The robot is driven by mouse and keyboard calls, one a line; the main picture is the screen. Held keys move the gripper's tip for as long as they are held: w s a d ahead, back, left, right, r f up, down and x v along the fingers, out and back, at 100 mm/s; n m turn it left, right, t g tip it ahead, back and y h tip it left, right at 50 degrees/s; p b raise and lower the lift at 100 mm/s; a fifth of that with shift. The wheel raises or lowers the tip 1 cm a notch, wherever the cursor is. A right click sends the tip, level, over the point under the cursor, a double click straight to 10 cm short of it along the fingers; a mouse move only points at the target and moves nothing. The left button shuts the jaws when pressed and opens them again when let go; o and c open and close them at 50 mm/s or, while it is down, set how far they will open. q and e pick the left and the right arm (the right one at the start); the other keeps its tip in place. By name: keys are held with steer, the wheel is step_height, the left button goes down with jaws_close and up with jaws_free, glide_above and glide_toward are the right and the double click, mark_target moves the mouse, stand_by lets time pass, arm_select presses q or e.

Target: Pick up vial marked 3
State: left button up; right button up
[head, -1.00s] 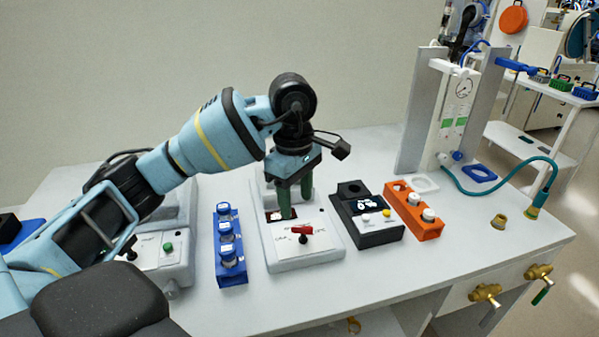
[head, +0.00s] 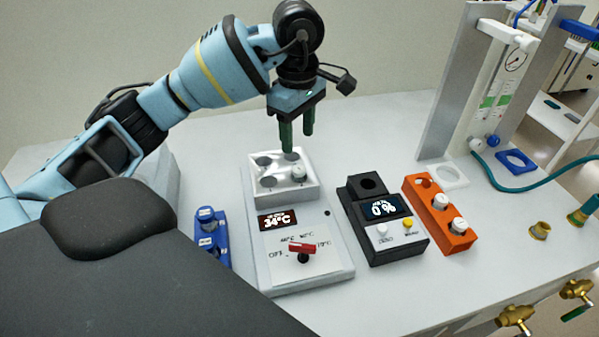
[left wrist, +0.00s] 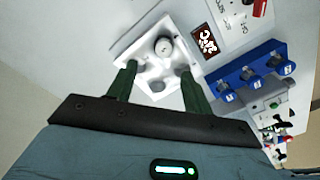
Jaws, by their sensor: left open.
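My left gripper (head: 297,140) is open and empty, pointing down above the heater's white well block (head: 268,190). I cannot read a number 3 on any vial. In the head view the blue rack (head: 222,228) is partly hidden. My right gripper is out of view.
The heater (head: 325,265) has a red knob (head: 302,248) and a display reading 34°C. A black device (head: 385,240) showing 0 % stands between it and the orange rack. A grey stand (head: 455,90) with a teal hose is at the right. The table behind the heater is clear.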

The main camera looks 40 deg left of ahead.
mark_target(299, 168)
arm_select(q)
steer(key=shift+s+f, duration=0.15)
steer(key=shift+f, duration=1.2)
steer(key=shift+d+f, duration=0.15)
steer(key=shift+f, duration=0.35)
step_height(299, 168, down, 4)
steer(key=shift+s+d+f+p, duration=0.1)
steer(key=shift+s+p, duration=0.05)
steer(key=shift+p, duration=0.2)
steer(key=c, duration=1.1)
steer(key=shift+r, duration=5.1)
